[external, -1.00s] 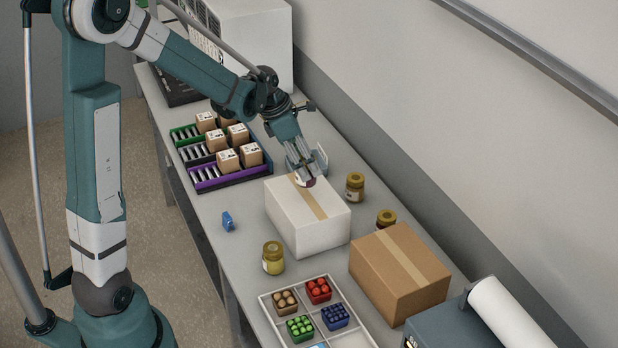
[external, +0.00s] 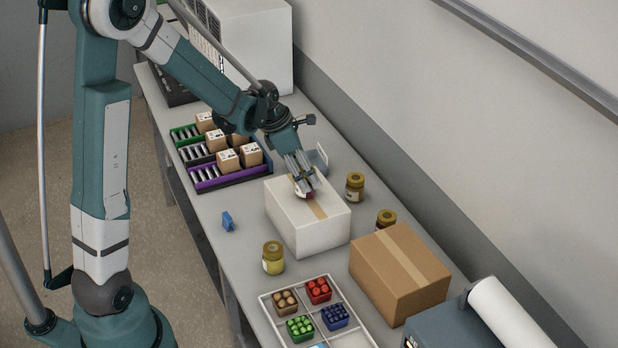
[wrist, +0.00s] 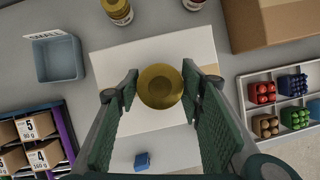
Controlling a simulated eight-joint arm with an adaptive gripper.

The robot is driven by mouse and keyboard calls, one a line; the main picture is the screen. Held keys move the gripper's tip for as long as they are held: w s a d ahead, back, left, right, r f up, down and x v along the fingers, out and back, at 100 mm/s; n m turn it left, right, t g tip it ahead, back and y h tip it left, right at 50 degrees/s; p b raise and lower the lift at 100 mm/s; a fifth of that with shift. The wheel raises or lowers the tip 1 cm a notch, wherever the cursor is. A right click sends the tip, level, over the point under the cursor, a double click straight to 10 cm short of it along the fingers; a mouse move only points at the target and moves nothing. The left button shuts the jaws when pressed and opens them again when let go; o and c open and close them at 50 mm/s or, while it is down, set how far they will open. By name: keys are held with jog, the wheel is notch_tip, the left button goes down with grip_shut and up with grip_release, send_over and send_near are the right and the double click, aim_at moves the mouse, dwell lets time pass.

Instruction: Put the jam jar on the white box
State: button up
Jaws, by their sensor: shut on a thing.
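The white box (external: 285,222) stands on the table with a tan tape strip across its top. It also shows beneath the jar in the wrist view (wrist: 112,62). My gripper (external: 303,184) is shut on the jam jar (external: 304,194), a dark red jar with a gold lid. The lid (wrist: 160,87) shows between my two green-padded fingers in the wrist view. The jar is over the rear part of the box top. My fingers hide much of it, and I cannot tell whether its base touches the box.
Other gold-lidded jars stand beside the box: yellow (external: 273,258), amber (external: 355,187) and red (external: 386,219). A brown carton (external: 400,275), a white divided tray (external: 270,305), a blue block (external: 228,221) and a grey-blue bin (wrist: 59,60) are nearby. Small labelled boxes (external: 228,160) fill racks at the left.

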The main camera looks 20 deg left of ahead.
jog(key=shift+f, duration=0.2)
jog(key=o, duration=1.1)
jog(key=shift+r, duration=0.3)
jog(key=shift+v, duration=5.95)
jog(key=shift+s, duration=0.1)
